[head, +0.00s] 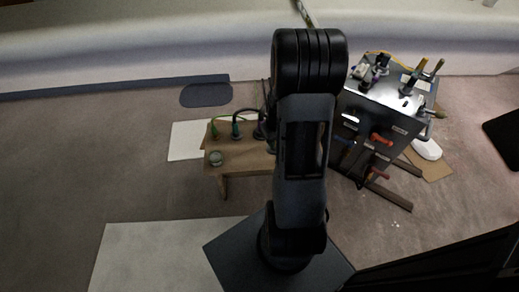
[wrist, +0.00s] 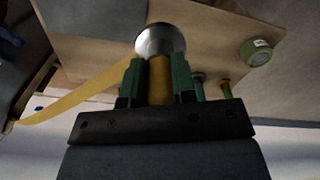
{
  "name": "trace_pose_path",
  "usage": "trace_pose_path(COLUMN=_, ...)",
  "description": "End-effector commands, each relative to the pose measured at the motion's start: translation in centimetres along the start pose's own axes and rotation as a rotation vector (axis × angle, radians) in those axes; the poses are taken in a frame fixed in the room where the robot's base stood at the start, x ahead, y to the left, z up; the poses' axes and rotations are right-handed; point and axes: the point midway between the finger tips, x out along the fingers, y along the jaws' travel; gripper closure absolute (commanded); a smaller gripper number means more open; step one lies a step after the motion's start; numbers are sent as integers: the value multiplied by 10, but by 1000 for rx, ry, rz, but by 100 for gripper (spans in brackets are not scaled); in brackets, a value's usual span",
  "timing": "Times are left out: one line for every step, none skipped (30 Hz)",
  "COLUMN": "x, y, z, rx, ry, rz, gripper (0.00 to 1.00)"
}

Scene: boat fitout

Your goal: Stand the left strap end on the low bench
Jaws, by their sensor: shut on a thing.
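My gripper (wrist: 159,78) is shut on an orange-yellow strap end, the left strap end by the task's name, with a round silver cap (wrist: 160,40) beyond the fingertips. A flat yellow strap (wrist: 78,96) runs off to the left from it. The low bench (head: 240,160) is a small tan wooden one left of my arm in the head view; its top (wrist: 215,32) lies beyond the fingers in the wrist view. I cannot tell whether the strap end touches it. My arm hides the gripper and the bench's right part in the head view.
A round green tin (head: 215,158) sits on the bench's front left; it also shows in the wrist view (wrist: 256,52). Several coloured cable ends (head: 236,132) stand along the back edge. A dark metal box (head: 385,105) with coloured handles stands right. Bare bench top lies mid-front.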

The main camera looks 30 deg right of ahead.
Motion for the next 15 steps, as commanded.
trace_pose_path(x=5, y=-2, z=-2, rx=-1, ry=1, rz=0, gripper=100)
trace_pose_path(x=7, y=-4, z=-4, rx=-3, ry=1, rz=0, gripper=100)
trace_pose_path(x=10, y=-8, z=-8, rx=-4, ry=0, rz=0, gripper=100)
trace_pose_path(x=13, y=-13, z=-11, rx=-5, ry=1, rz=0, gripper=100)
trace_pose_path(x=16, y=-18, z=-16, rx=-7, ry=1, rz=0, gripper=100)
trace_pose_path(x=21, y=-25, z=-22, rx=-8, ry=1, rz=0, gripper=100)
trace_pose_path(x=24, y=-31, z=-27, rx=-8, ry=1, rz=0, gripper=100)
trace_pose_path(x=28, y=-37, z=-32, rx=-9, ry=1, rz=0, gripper=100)
trace_pose_path(x=33, y=-45, z=-39, rx=-8, ry=1, rz=0, gripper=100)
trace_pose_path(x=36, y=-51, z=-44, rx=-8, ry=1, rz=1, gripper=100)
trace_pose_path(x=40, y=-56, z=-49, rx=-8, ry=0, rz=0, gripper=100)
trace_pose_path(x=44, y=-63, z=-56, rx=-7, ry=1, rz=0, gripper=100)
trace_pose_path(x=47, y=-68, z=-60, rx=-6, ry=0, rz=0, gripper=100)
trace_pose_path(x=54, y=-71, z=-62, rx=-4, ry=-3, rz=0, gripper=100)
trace_pose_path(x=61, y=-75, z=-66, rx=-3, ry=-1, rz=0, gripper=100)
